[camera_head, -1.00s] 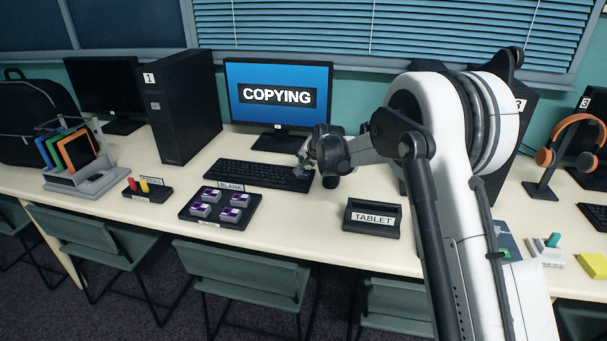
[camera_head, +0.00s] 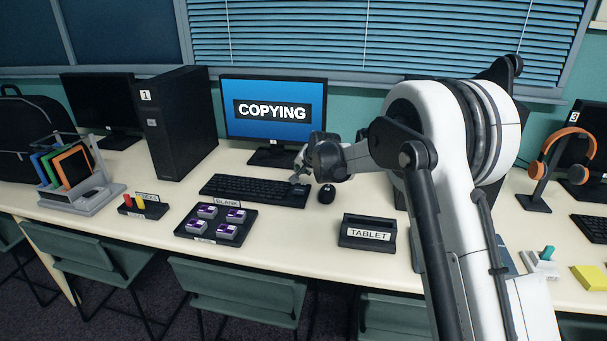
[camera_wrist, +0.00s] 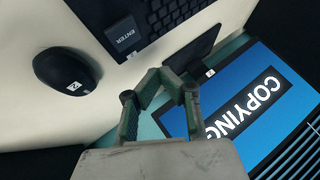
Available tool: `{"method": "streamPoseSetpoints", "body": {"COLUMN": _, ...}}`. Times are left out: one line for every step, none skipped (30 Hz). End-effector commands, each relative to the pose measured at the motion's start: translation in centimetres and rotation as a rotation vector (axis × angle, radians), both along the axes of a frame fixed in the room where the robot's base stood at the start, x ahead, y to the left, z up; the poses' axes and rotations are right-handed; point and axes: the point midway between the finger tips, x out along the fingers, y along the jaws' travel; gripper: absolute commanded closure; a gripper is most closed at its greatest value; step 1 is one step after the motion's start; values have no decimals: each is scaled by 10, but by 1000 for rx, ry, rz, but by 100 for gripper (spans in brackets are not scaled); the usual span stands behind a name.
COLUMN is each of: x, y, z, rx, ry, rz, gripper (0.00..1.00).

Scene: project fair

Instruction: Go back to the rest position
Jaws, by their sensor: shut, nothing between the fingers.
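My gripper (camera_head: 300,168) is in the air above the right end of the black keyboard (camera_head: 250,190), in front of the monitor (camera_head: 272,92) that reads "COPYING". In the wrist view my gripper (camera_wrist: 158,78) has its fingers together with nothing between them. The wrist view also shows the monitor screen (camera_wrist: 270,70), the keyboard's ENTER key (camera_wrist: 122,34) and the black mouse (camera_wrist: 66,72). My arm comes in from the right of the head view and hides part of the desk behind it.
A tower marked 1 (camera_head: 178,125) stands left of the monitor. In front lie a tray of purple-labelled blocks (camera_head: 178,232), a stick holder (camera_head: 155,212) and a TABLET stand (camera_head: 345,240). Headphones (camera_head: 540,170) hang at the right. Chairs (camera_head: 240,285) line the front edge.

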Motion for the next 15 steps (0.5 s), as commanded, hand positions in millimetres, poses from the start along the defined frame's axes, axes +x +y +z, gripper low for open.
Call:
{"method": "streamPoseSetpoints", "body": {"x": -4, "y": -4, "z": 7, "rx": -4, "ry": -1, "rz": 0, "gripper": 100}}
{"method": "streamPoseSetpoints", "body": {"x": -7, "y": -7, "z": 12, "rx": -9, "ry": -1, "rz": 1, "gripper": 100}}
{"method": "streamPoseSetpoints", "body": {"x": -12, "y": -12, "z": 21, "rx": -16, "ry": -2, "rz": 3, "gripper": 100}}
{"method": "streamPoseSetpoints", "body": {"x": -17, "y": -16, "z": 28, "rx": -22, "ry": -2, "rz": 3, "gripper": 100}}
{"method": "streamPoseSetpoints", "body": {"x": -22, "y": -21, "z": 36, "rx": -29, "ry": -3, "rz": 5, "gripper": 100}}
{"method": "streamPoseSetpoints", "body": {"x": -30, "y": -28, "z": 47, "rx": -39, "ry": -4, "rz": 6, "gripper": 100}}
{"method": "streamPoseSetpoints", "body": {"x": -37, "y": -34, "z": 56, "rx": -48, "ry": -5, "rz": 9, "gripper": 100}}
{"method": "streamPoseSetpoints", "body": {"x": -44, "y": -39, "z": 64, "rx": -57, "ry": -5, "rz": 11, "gripper": 100}}
{"method": "streamPoseSetpoints", "body": {"x": -53, "y": -47, "z": 75, "rx": -69, "ry": -5, "rz": 12, "gripper": 100}}
{"method": "streamPoseSetpoints", "body": {"x": -60, "y": -53, "z": 82, "rx": -78, "ry": -7, "rz": 14, "gripper": 100}}
{"method": "streamPoseSetpoints", "body": {"x": -68, "y": -58, "z": 90, "rx": -86, "ry": -7, "rz": 17, "gripper": 100}}
{"method": "streamPoseSetpoints", "body": {"x": -78, "y": -65, "z": 100, "rx": -97, "ry": -7, "rz": 19, "gripper": 100}}
{"method": "streamPoseSetpoints", "body": {"x": -86, "y": -70, "z": 107, "rx": -106, "ry": -7, "rz": 21, "gripper": 100}}
{"method": "streamPoseSetpoints", "body": {"x": -93, "y": -75, "z": 114, "rx": -114, "ry": -7, "rz": 23, "gripper": 100}}
{"method": "streamPoseSetpoints", "body": {"x": -104, "y": -83, "z": 123, "rx": -126, "ry": -7, "rz": 26, "gripper": 100}}
